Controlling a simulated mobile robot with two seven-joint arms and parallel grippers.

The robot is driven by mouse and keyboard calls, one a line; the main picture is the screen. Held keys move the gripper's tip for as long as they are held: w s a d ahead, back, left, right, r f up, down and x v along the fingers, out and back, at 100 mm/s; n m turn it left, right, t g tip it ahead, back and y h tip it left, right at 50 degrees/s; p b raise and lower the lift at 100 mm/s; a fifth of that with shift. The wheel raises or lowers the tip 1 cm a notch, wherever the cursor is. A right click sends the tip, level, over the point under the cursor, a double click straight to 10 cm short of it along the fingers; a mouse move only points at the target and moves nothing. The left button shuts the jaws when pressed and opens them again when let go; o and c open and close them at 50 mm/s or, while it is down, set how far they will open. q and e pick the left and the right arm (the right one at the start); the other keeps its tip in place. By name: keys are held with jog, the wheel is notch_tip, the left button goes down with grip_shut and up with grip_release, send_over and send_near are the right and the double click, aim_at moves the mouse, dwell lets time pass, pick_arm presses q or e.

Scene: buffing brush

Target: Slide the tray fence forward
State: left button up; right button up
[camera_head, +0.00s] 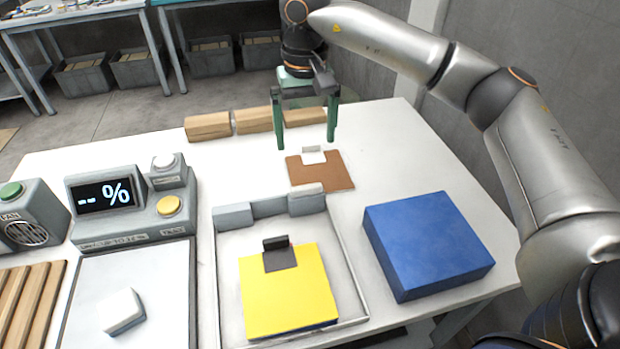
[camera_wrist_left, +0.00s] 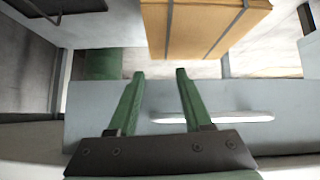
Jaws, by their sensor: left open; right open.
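The shallow grey tray (camera_head: 350,264) stands at the front middle of the white table. A grey fence (camera_head: 270,207) with a block at each end lies across its far side. A yellow block (camera_head: 285,300) with a dark tab on top sits inside the tray. My right gripper (camera_head: 305,140) has green fingers spread wide and empty. It hangs beyond the fence, over or just behind a brown board (camera_head: 335,175) with a pale clip. My left gripper (camera_wrist_left: 160,75) shows only in the left wrist view, open with nothing between its fingers. The fence is not clearly identifiable there.
A blue block (camera_head: 428,240) stands right of the tray. A scale with a display (camera_head: 103,196) and a white piece (camera_head: 122,311) on its plate are to the left. Wooden blocks (camera_head: 208,126) line the far edge. A strapped tan box (camera_wrist_left: 200,25) shows in the left wrist view.

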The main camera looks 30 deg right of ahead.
aim_at(306, 186)
notch_tip(306, 186, down, 12)
jog(key=shift+f, duration=0.2)
jog(key=shift+c, duration=0.4)
grip_shut()
dwell(0.6)
